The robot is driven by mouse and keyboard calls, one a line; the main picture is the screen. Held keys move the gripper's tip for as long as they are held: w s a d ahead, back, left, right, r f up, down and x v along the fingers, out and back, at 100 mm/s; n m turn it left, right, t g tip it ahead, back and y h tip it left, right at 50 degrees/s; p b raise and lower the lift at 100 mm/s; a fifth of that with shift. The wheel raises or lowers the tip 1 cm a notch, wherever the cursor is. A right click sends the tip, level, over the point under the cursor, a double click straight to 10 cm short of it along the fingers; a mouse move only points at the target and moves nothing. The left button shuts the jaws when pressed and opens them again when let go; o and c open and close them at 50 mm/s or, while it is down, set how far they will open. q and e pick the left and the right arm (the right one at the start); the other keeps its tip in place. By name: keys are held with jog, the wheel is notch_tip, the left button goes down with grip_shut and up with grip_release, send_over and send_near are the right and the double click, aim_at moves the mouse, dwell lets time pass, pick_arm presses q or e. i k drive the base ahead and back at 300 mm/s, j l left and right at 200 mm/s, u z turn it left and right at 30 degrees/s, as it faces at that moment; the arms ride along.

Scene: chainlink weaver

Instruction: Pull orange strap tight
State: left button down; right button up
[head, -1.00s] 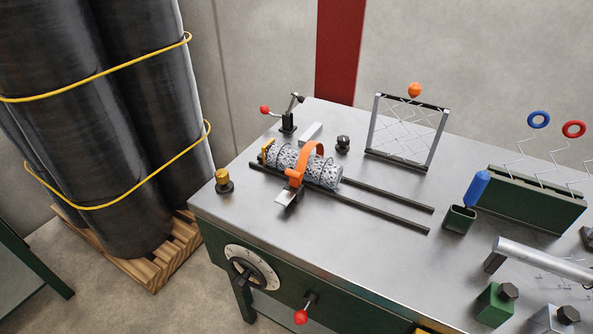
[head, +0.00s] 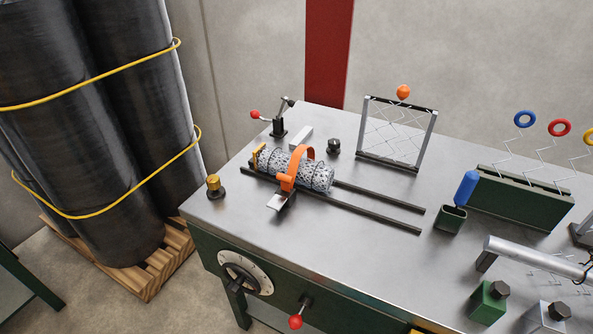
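The orange strap (head: 287,182) arches over a roll of grey wire mesh (head: 318,176) on the metal bench. The strap's front end runs down to a silver buckle plate (head: 281,202) at the near side of the roll. A gap shows between the top of the strap's loop and the roll. The roll lies lengthwise along two dark rails (head: 385,210), with a yellow piece (head: 259,157) at its left end. Neither of my grippers is in view.
The bench (head: 350,255) also carries a brass knob (head: 214,187), a red-tipped lever (head: 256,114), an upright mesh frame (head: 397,135), a blue-handled tool (head: 466,188) in a green holder, and a silver cylinder (head: 530,257). Bench space in front of the rails is clear.

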aim_at(285, 179)
jog(key=j+z, duration=0.1)
jog(key=z, duration=0.3)
jog(key=i+j+z, duration=0.1)
jog(key=z, duration=0.3)
jog(key=j+z, duration=0.1)
jog(key=z, duration=0.25)
jog(key=j+z, duration=0.2)
jog(key=j, duration=0.35)
jog(key=j+z, duration=0.25)
jog(key=j, duration=0.3)
jog(key=k+j+z, duration=0.2)
jog(key=j, duration=0.35)
jog(key=j+z, duration=0.25)
jog(key=j, duration=0.65)
jog(key=i+l, duration=0.1)
jog(key=l, duration=0.15)
jog(key=i+l, duration=0.1)
jog(key=l, duration=0.2)
